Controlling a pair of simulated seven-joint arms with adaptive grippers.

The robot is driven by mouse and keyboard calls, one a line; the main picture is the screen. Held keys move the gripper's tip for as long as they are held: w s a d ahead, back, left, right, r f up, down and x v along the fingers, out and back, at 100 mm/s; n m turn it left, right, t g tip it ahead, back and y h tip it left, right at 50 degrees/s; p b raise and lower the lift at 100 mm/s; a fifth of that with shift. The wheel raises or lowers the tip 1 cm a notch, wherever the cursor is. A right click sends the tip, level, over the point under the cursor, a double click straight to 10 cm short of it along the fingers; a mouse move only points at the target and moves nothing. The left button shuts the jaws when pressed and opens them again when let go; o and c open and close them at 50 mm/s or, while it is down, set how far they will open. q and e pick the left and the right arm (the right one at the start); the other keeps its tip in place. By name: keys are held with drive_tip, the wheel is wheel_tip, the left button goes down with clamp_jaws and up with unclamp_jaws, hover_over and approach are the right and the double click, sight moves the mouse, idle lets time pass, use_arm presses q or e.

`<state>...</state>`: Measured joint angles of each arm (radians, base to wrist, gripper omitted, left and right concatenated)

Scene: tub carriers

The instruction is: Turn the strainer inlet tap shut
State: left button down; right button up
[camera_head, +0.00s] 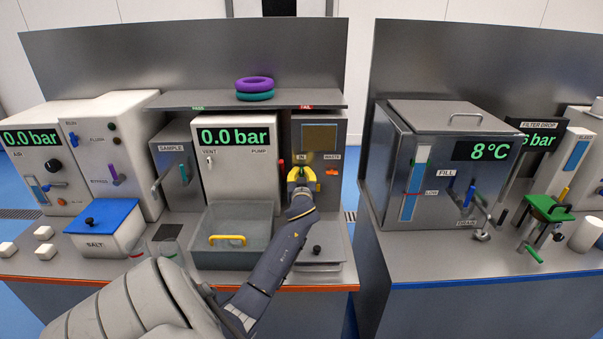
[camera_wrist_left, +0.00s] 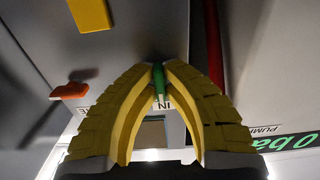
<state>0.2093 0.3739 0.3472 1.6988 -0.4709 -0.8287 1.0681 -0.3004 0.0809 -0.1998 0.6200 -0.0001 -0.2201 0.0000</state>
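My left gripper (camera_head: 301,174) is at the front of the grey panel unit (camera_head: 320,131), just under its IN label (camera_head: 301,158). In the left wrist view, its yellow fingers (camera_wrist_left: 158,72) come together at the tips with a narrow green handle (camera_wrist_left: 159,82) between them. I take this handle as the inlet tap's; the fingers hide much of it. The handle points away from the panel, and its turn angle is hard to judge. The orange handle (camera_head: 332,172) under the WASTE label is to the right of the gripper; it also shows in the left wrist view (camera_wrist_left: 70,91). My right gripper is not in view.
A shelf (camera_head: 205,99) with two rings is above. A gap separates the right bench.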

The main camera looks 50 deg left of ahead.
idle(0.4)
use_arm(q)
drive_tip(key=m, duration=0.8)
drive_tip(key=shift+m, duration=0.3)
drive_tip(key=m, duration=0.4)
drive_tip(key=shift+m, duration=2.6)
drive_tip(key=c, duration=1.4)
unclamp_jaws()
